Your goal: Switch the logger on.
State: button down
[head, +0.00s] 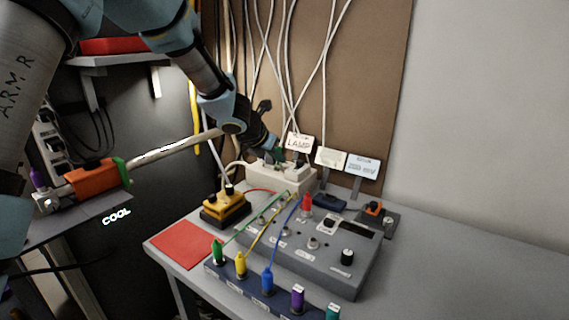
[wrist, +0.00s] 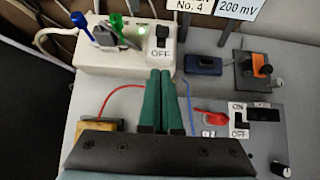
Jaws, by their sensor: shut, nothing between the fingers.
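No label that I can read says logger. A grey console (head: 365,265) has a black switch (wrist: 240,115) between ON and OFF labels, beside a dark display window (wrist: 264,115); its position is unclear. Behind it, a white power strip (head: 292,182), also in the wrist view (wrist: 88,55), carries a black rocker switch (wrist: 162,38) with an OFF label beneath. My gripper (wrist: 162,76) has its green fingers together and empty. In the wrist view its tips appear just in front of the strip, below that switch. In the head view the gripper (head: 274,150) is over the strip, its tips unclear.
Blue and green plugs (wrist: 117,22) stand in the strip. A dark blue box (wrist: 204,66) and an orange-knobbed unit (wrist: 261,70) sit to the right. A yellow block (head: 226,208), coloured leads and a LAMP sign (head: 299,142) are close by. The right of the bench (head: 470,245) is clear.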

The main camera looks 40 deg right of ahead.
jog(key=v, duration=0.3)
dwell(0.5)
jog(key=w+a+m+y, duration=0.15)
jog(key=a+m, duration=0.25)
jog(key=a, duration=0.6)
jog(key=w+a+f+m+y, duration=0.15)
jog(key=a+m, duration=0.25)
jog(key=a, duration=0.5)
jog(key=w+a+m+y, duration=0.1)
jog(key=w+a+m, duration=0.25)
jog(key=a, duration=0.65)
jog(key=s+a+m+y, duration=0.1)
jog(key=s+a+m, duration=0.2)
jog(key=a, duration=0.5)
jog(key=s+a+f+m+y, duration=0.1)
jog(key=s+a+m+y, duration=0.1)
jog(key=a, duration=0.6)
jog(key=s+a+m+y, duration=0.1)
jog(key=s+a+m, duration=0.3)
jog(key=a, duration=0.4)
jog(key=shift+s+f+m+g, duration=0.25)
jog(key=shift+m+g, duration=0.15)
jog(key=shift+m, duration=0.35)
jog(key=shift+a, duration=0.15)
